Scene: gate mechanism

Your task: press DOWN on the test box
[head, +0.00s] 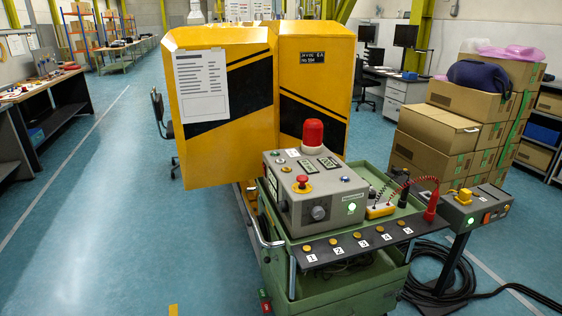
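The test box, a grey slant-topped console (284,206), sits on a green cart (340,298) near the middle of the head view. A red dome lamp (312,134) stands at its back edge. Its top carries a red mushroom button (302,182) on a yellow base, small displays (328,163) and some small buttons. Its front face has a dark round knob (318,213) and a lit green button or lamp (351,208). The lettering is too small to read, so I cannot tell which control is DOWN. Neither of my grippers is in view.
A black strip (322,249) with several numbered yellow buttons runs along the cart's front. A smaller grey control box (462,214) stands at right, with black cables (440,293) on the floor. Yellow gate housings (225,150) stand behind. Cardboard boxes (425,150) are stacked right. Left floor is clear.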

